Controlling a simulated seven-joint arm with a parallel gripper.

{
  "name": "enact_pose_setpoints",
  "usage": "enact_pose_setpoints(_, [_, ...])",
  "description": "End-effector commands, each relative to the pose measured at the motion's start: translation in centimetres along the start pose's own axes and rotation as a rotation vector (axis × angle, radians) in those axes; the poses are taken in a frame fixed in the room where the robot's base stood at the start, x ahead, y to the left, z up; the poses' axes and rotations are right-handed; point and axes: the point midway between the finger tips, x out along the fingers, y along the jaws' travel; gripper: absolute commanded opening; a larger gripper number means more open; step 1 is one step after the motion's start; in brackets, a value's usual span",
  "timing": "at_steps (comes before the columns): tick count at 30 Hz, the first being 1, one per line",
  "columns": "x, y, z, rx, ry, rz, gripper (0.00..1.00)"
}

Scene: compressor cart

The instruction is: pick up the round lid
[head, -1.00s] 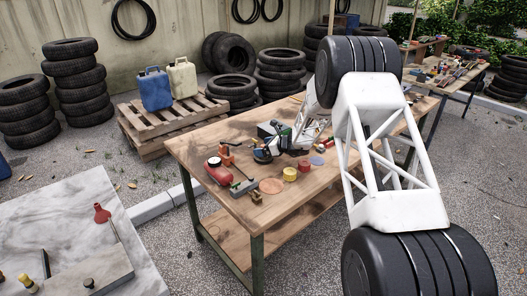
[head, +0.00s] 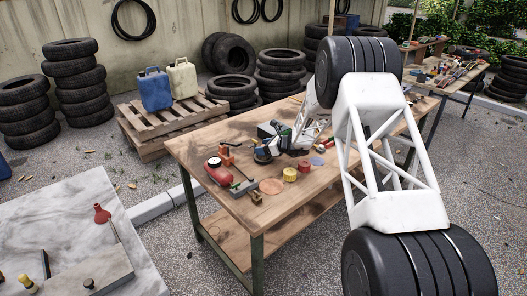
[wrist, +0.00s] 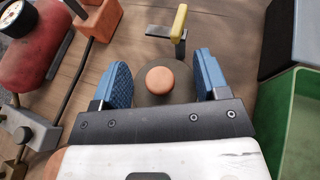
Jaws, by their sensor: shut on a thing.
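The round lid (wrist: 183,89) is a dark grey disc with an orange-tan knob on top. It shows in the wrist view between the two blue fingers of my gripper (wrist: 161,82). My gripper is shut on the lid, with one finger at each side of its rim. In the head view my gripper (head: 268,147) is small, over the wooden workbench (head: 215,146). I cannot tell whether the lid touches the bench or is a little above it.
A red tank with a gauge (wrist: 32,55) lies left of the lid, beside an orange block (wrist: 98,18). A yellow-handled piece (wrist: 179,22) is just beyond the lid. A green bin (wrist: 301,130) is close on the right.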

Motion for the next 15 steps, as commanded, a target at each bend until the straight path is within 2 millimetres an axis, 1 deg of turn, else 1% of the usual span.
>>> enact_pose_setpoints(1, [0.0,0.1,-0.2,0.002,0.002,0.001,0.44])
enact_pose_setpoints(7, [0.0,0.1,-0.1,0.002,0.002,0.001,0.44])
enact_pose_setpoints(8, [-0.1,0.1,0.0,0.002,0.002,0.001,0.4])
enact_pose_setpoints(9, [-0.1,0.1,0.2,0.001,0.002,0.001,0.33])
enact_pose_setpoints(10, [-0.2,0.1,0.3,0.001,0.002,0.001,0.31])
enact_pose_setpoints(11, [-0.3,0.1,0.5,0.001,0.002,0.001,0.03])
enact_pose_setpoints(12, [-0.4,0.1,0.8,0.001,0.002,0.001,0.0])
enact_pose_setpoints(15, [-0.8,0.0,1.8,0.001,0.001,0.0,0.0])
